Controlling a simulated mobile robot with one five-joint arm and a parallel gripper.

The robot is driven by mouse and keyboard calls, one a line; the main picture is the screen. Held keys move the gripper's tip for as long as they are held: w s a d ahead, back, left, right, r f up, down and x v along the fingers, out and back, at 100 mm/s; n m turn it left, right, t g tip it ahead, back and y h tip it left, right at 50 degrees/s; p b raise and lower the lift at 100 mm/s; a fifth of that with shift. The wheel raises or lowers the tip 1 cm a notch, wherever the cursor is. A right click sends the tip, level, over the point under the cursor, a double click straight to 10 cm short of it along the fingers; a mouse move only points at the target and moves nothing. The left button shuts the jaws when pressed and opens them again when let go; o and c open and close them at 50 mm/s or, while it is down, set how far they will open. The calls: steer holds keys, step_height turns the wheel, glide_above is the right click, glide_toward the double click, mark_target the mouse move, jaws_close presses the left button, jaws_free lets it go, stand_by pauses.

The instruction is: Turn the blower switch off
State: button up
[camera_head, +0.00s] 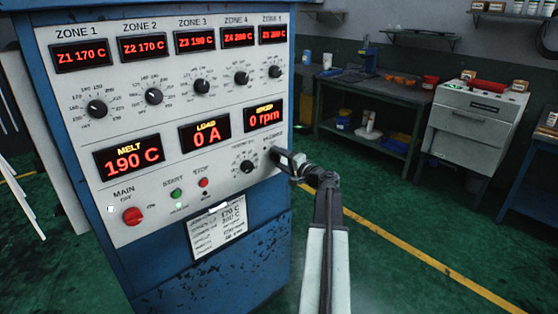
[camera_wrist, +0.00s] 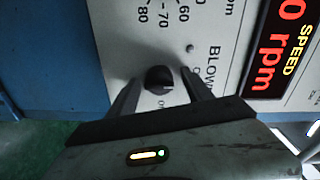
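The blower switch (camera_wrist: 159,79) is a small black rotary knob on the white control panel (camera_wrist: 125,45). In the wrist view its label is partly hidden and reads "BLOW", with small position letters near the knob. My gripper (camera_head: 279,156) is at the panel's lower right in the head view and covers the switch there. In the wrist view my two dark fingers stand on either side of the knob. Gaps show between the knob and both fingers, so the gripper is open around it. Which position the knob points to is hard to read.
A black dial (camera_head: 247,167) sits just left of my gripper. The red speed display (camera_head: 264,115) is above and reads 0 rpm. A red main switch (camera_head: 132,216) and start and stop buttons are farther left. Green floor (camera_head: 400,270) is open at the right.

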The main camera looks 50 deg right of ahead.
steer(key=s, duration=0.7)
steer(key=shift+s+a, duration=0.3)
steer(key=shift+s, duration=0.1)
steer(key=shift+r, duration=0.1)
